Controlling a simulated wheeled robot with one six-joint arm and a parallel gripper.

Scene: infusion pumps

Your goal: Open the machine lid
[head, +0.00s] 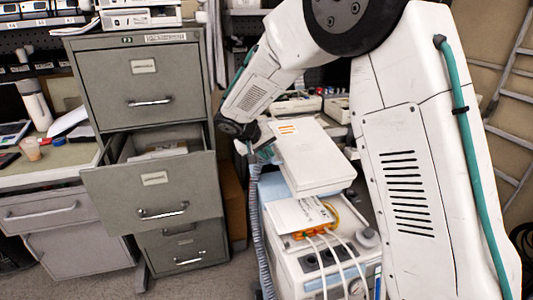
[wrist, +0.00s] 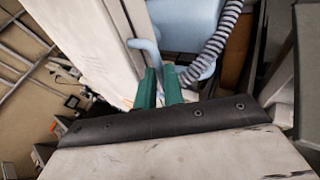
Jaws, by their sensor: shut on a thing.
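The machine (head: 300,262) stands right of the grey cabinet, with knobs and white cables on its front. Its white lid (head: 312,160) has orange marks and sits tilted above the body; a white panel with an orange-yellow part shows below it. My gripper (head: 263,153) is at the lid's left side, partly hidden by my arm. In the wrist view, the green fingers of my gripper (wrist: 160,82) are shut on a light-blue bent handle (wrist: 147,48) beside the long white lid face (wrist: 82,30). The exact grip contact is partly hidden.
A grey filing cabinet (head: 140,85) stands left, with its open drawer (head: 155,190) reaching toward the machine. A ribbed hose (head: 259,235) hangs along the machine's left side. A counter with a bottle (head: 34,104) is at far left. Some floor is clear in front.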

